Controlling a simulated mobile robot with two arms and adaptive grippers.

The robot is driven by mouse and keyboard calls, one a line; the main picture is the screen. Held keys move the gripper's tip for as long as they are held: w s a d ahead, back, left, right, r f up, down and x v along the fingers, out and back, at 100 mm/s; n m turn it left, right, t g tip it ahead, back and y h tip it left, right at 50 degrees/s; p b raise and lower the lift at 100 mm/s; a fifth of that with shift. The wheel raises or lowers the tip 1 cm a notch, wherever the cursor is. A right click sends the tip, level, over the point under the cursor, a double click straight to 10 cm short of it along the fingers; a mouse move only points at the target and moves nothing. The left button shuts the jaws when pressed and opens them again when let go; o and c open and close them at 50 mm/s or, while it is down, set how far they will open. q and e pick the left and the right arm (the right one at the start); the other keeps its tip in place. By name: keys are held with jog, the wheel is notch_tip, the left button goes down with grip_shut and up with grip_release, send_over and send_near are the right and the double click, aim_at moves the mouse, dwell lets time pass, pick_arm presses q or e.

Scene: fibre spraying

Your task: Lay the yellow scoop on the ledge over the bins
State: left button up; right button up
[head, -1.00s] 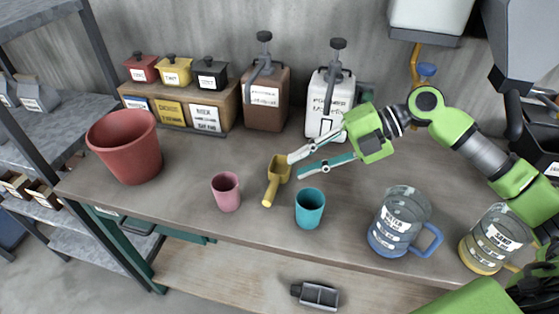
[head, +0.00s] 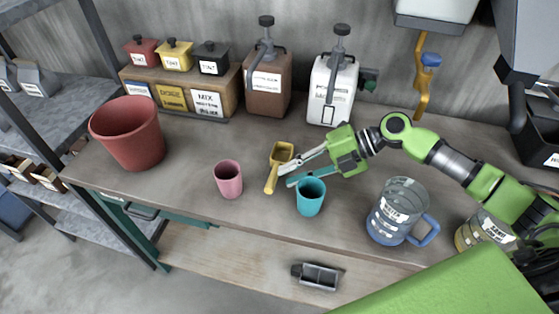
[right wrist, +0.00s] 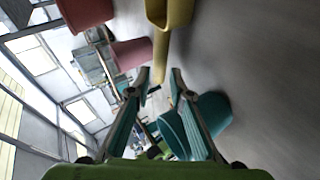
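The yellow scoop (head: 281,155) lies on the workbench between the pink cup and the teal cup. Its handle points toward the bench's front edge. My right gripper (head: 284,174) is open beside the scoop, low over the bench. In the right wrist view the scoop's handle (right wrist: 160,62) shows in the gap between the spread fingertips (right wrist: 160,76); I cannot tell whether they touch it. The ledge (head: 222,77) is the top of the wooden bin unit at the back left, above labelled bins (head: 171,97). My left gripper is not in view.
Red, yellow and black lidded pots stand on the ledge. A pink cup (head: 228,179), a teal cup (head: 310,196) and a red bucket (head: 128,134) stand on the bench. A brown canister (head: 268,88) and a white canister (head: 331,90) stand behind. A blue-based jug (head: 398,212) is right.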

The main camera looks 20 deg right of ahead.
aim_at(276, 180)
jog(key=p+x, duration=0.1)
jog(key=x, duration=0.3)
jog(key=shift+w+a, duration=0.15)
jog(key=shift+a, duration=0.05)
jog(key=shift+f, duration=0.15)
grip_shut()
